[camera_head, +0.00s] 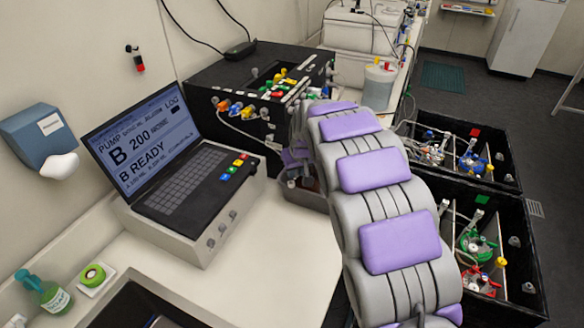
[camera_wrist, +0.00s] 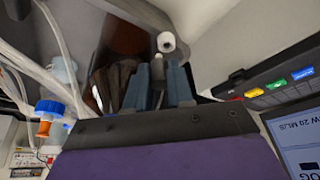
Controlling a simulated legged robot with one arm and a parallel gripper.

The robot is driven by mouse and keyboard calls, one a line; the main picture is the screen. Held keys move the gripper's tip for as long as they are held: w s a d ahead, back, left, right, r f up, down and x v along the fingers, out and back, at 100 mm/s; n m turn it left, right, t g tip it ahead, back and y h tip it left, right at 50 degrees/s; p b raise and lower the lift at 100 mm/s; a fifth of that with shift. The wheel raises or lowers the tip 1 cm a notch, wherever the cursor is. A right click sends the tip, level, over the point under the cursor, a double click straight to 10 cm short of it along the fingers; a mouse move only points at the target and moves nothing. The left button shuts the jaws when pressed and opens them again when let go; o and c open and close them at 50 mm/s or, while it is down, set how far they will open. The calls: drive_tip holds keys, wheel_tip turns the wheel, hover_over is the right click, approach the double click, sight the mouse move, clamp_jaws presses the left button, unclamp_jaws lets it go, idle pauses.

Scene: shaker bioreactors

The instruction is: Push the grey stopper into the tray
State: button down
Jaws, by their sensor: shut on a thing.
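In the wrist view my gripper (camera_wrist: 157,88) has its two blue-grey fingers around a small grey piece, apparently the grey stopper (camera_wrist: 157,72), whose rounded top shows between the fingertips. A white round piece with a dark hole (camera_wrist: 167,42) lies just beyond the fingertips; I cannot tell if it touches the stopper. In the head view a grey tray (camera_head: 308,198) stands on the bench by the black box, partly hidden by my arm. My gripper is hidden there.
A laptop-like pump unit (camera_head: 190,185) stands left of the tray. A black box (camera_head: 255,90) with coloured connectors stands behind it. Black crates (camera_head: 522,245) with flasks are at the right. Clear tubes and a blue-and-orange connector (camera_wrist: 48,108) hang left of my gripper.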

drive_tip(key=shift+f, duration=0.45)
drive_tip(key=shift+s+a+r, duration=0.1)
drive_tip(key=shift+a, duration=0.25)
drive_tip(key=shift+a+p, duration=0.3)
drive_tip(key=shift+a, duration=0.05)
drive_tip(key=shift+f, duration=0.2)
idle(0.4)
drive_tip(key=shift+a, duration=0.15)
drive_tip(key=shift+a+f, duration=0.25)
drive_tip(key=shift+f, duration=0.05)
